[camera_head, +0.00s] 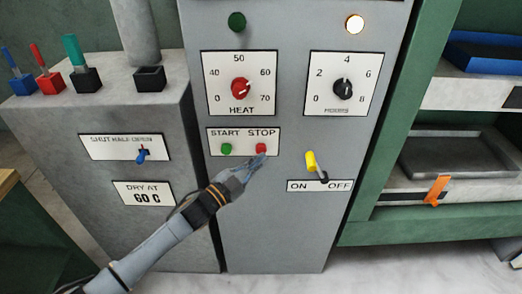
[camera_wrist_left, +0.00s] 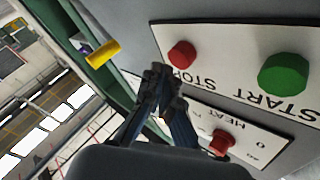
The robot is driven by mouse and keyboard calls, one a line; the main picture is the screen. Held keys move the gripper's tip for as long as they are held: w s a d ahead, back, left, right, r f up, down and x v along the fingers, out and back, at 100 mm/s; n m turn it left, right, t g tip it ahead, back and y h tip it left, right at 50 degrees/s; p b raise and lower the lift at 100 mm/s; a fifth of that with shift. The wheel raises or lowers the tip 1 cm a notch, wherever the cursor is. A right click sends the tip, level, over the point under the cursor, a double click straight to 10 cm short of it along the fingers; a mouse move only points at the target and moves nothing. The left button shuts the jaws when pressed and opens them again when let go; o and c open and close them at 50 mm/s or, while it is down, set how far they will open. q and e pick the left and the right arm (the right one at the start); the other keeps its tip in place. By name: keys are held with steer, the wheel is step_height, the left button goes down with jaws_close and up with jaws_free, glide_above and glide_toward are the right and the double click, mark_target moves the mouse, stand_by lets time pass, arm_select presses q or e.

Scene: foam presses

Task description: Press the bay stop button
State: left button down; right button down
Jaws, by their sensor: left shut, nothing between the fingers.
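The red stop button (camera_head: 261,148) sits under the word STOP on a white plate (camera_head: 215,142) on the grey panel. The green start button (camera_head: 227,149) is to its left. My left gripper (camera_head: 260,160) is shut and empty, its tips just below the red button in the head view. In the left wrist view the red stop button (camera_wrist_left: 182,54) and the green start button (camera_wrist_left: 283,75) show clearly. The shut fingertips (camera_wrist_left: 160,72) are near the red button there; I cannot tell whether they touch the panel. My right gripper is not in view.
Above the plate are a red HEAT dial (camera_head: 240,89) and a black HOURS dial (camera_head: 343,89). A yellow ON/OFF lever (camera_head: 312,163) stands to the right of the gripper. A grey cabinet (camera_head: 100,215) stands left, a green rack (camera_head: 375,120) right.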

arm_select(q)
steer(key=s+p, duration=0.2)
steer(key=s, duration=0.3)
steer(key=shift+p, duration=0.35)
stand_by(0.5)
